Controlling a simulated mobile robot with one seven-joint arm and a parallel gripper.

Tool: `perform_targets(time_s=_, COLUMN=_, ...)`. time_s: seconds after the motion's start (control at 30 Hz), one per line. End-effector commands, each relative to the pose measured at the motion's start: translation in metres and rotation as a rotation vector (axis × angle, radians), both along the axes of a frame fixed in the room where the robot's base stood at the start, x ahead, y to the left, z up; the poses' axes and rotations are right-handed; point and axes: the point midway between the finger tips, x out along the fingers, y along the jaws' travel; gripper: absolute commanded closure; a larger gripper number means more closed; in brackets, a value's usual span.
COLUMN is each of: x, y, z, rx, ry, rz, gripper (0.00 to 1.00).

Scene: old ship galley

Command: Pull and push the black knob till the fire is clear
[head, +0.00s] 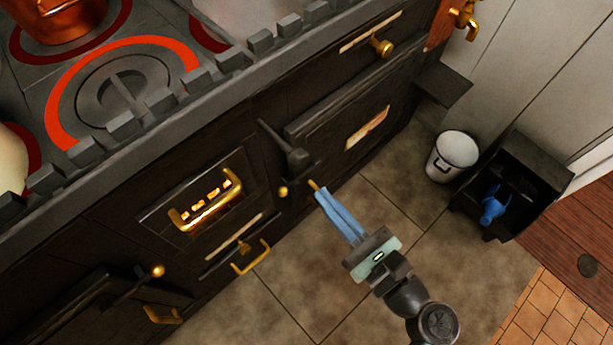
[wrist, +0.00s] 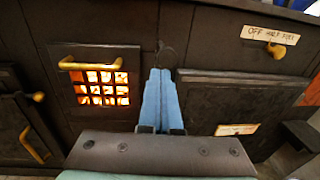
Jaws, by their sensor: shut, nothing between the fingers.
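The dark stove front holds a fire window (head: 207,200) with a brass handle, and orange glow shows behind its bars. It also shows in the wrist view (wrist: 103,88), bright behind a dark grid. A black knob (head: 298,160) sticks out from the stove front to the right of the window. In the wrist view a dark round shape, seemingly this knob (wrist: 168,57), shows just beyond my fingertips and is partly hidden by them. My gripper (head: 318,191), with long blue fingers, is shut and empty. Its tips are close to the knob; I cannot tell whether they touch.
A brass knob (wrist: 276,49) sits under a label reading OFF, HALF, FULL. Brass handles (head: 251,258) stick out low on the stove. A white pot (head: 452,155) and a black bin (head: 530,180) with a blue item stand at right. The tiled floor before the stove is clear.

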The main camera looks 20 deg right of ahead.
Motion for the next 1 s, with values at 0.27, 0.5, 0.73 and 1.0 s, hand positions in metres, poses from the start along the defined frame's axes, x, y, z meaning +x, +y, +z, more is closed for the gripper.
perform_targets(time_s=0.27, x=0.043, y=0.011, z=-0.002, rx=0.000, ry=0.000, rz=0.001, gripper=1.00)
perform_targets(time_s=0.5, x=0.053, y=0.014, z=-0.001, rx=0.001, ry=0.001, rz=-0.001, gripper=1.00)
perform_targets(time_s=0.73, x=0.053, y=0.014, z=-0.001, rx=0.002, ry=0.001, rz=-0.001, gripper=1.00)
perform_targets(time_s=1.0, x=0.090, y=0.027, z=0.004, rx=0.003, ry=-0.001, rz=0.002, gripper=1.00)
